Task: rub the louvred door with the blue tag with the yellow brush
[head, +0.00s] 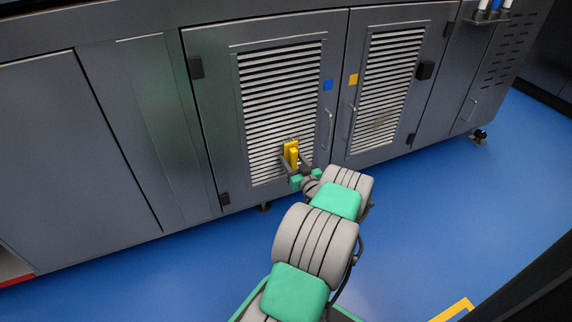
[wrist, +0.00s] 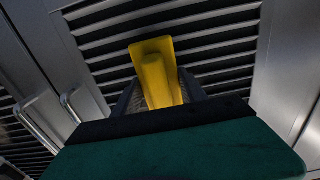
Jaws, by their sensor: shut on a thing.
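The louvred door with the blue tag (head: 328,85) is the left one of two louvred doors; its louvre panel (head: 280,90) fills most of it. My gripper (head: 291,163) is shut on the yellow brush (head: 291,152) in front of the lower part of this panel. In the wrist view the yellow brush (wrist: 157,75) stands between my fingers, with the louvre slats (wrist: 100,45) close behind it. The brush's bristles are hidden, and I cannot tell whether it touches the slats.
The right louvred door (head: 395,90) has a yellow tag (head: 353,79) and a brownish smudge on its slats. Vertical handles (head: 329,130) stick out between the doors. White-topped bottles (head: 490,8) stand on a shelf at upper right. The blue floor (head: 440,210) is clear on the right.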

